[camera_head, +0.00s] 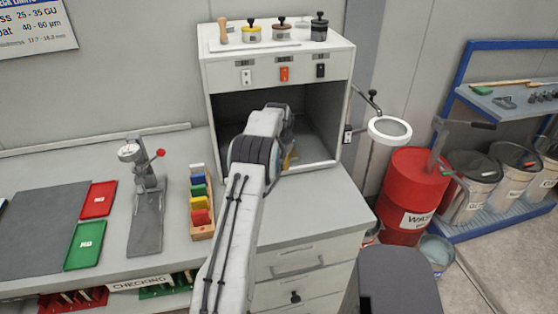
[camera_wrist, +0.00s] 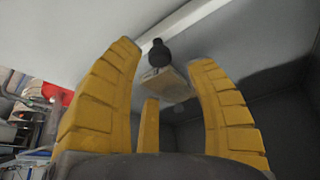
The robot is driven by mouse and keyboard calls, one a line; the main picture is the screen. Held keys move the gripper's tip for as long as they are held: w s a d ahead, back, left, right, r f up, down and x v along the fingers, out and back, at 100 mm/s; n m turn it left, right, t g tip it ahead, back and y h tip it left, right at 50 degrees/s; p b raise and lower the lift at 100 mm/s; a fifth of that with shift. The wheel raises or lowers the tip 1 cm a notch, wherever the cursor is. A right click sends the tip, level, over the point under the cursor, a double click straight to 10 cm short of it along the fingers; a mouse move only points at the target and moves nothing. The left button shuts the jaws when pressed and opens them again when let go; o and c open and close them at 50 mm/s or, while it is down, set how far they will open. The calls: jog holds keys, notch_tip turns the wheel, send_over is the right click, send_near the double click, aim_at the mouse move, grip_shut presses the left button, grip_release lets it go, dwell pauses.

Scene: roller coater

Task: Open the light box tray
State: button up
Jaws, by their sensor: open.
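The light box (camera_head: 279,73) is a pale cabinet with an open, dark front at the back of the counter. My arm reaches into its opening. In the head view my gripper is mostly hidden behind my own arm, with only a bit of yellow showing. In the wrist view my gripper (camera_wrist: 164,56) has its yellow fingers spread apart. A black round knob (camera_wrist: 159,53) on a small beige block (camera_wrist: 163,82) shows between and beyond the fingertips, beside a white bar (camera_wrist: 190,22). I cannot tell whether this belongs to the tray. No contact with the fingers is visible.
A ring magnifier lamp (camera_head: 390,129) stands at the light box's right side. Several small containers sit on its top. A gauge stand (camera_head: 146,205) and a wooden rack of coloured cards (camera_head: 201,203) stand to the left. A red drum (camera_head: 410,190) is at the right.

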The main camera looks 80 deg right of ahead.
jog(key=shift+p+x, duration=0.55)
jog(key=shift+x, duration=1.45)
jog(key=shift+r, duration=0.1)
grip_shut()
